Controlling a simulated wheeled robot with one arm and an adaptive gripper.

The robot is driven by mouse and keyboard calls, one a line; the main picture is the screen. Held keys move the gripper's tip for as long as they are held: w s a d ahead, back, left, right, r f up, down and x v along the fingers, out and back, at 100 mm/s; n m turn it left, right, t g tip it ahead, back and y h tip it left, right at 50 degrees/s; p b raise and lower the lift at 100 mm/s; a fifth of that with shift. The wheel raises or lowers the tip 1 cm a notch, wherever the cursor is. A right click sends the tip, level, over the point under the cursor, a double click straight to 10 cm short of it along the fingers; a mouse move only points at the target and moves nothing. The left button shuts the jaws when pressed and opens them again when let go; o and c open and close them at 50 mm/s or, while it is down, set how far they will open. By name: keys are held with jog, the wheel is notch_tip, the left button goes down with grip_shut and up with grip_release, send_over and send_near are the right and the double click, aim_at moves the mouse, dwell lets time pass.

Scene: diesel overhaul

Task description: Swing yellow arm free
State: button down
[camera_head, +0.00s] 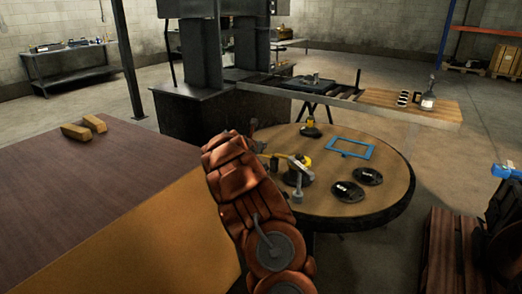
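A round table (345,203) with a wooden top and dark rim stands right of centre. On its left side a small device with a grey lever (298,185) stands on a dark round base. A yellow part (304,160) shows at the top of this device, and another yellow piece shows left of it, partly behind my arm. I cannot tell how the yellow parts join the base. My copper-coloured arm rises from the bottom centre and covers the table's left edge. My gripper is mostly hidden beyond the arm, so its opening and any contact do not show.
A blue frame (351,148), two dark discs (368,176) and a yellow-and-black item (311,128) lie on the round table. A brown-topped block (75,180) fills the left, with two tan bars on it. A dark press (205,100) stands behind.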

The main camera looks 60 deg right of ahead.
jog(key=t+b, duration=0.1)
jog(key=n+b, duration=0.1)
jog(key=b, duration=0.1)
jog(key=shift+s+a+f+n+t, duration=0.25)
jog(key=shift+a+f+n+t, duration=0.05)
jog(key=shift+a+t, duration=0.1)
jog(key=shift+s+a+r+n+t+y+b, duration=0.1)
jog(key=shift+s+a+n+t+y+b, duration=0.35)
jog(key=shift+n+t+y+b, duration=0.95)
jog(key=shift+s+a+r+n+t+y+b, duration=0.2)
jog(key=shift+a+n+t+b, duration=0.5)
jog(key=shift+b, duration=1.45)
jog(key=shift+s+a+n+t+y+b, duration=0.35)
jog(key=shift+n+t+y+b, duration=0.75)
jog(key=shift+b, duration=0.7)
jog(key=c, duration=1)
grip_release()
jog(key=shift+c, duration=0.2)
jog(key=shift+s+a+r, duration=0.1)
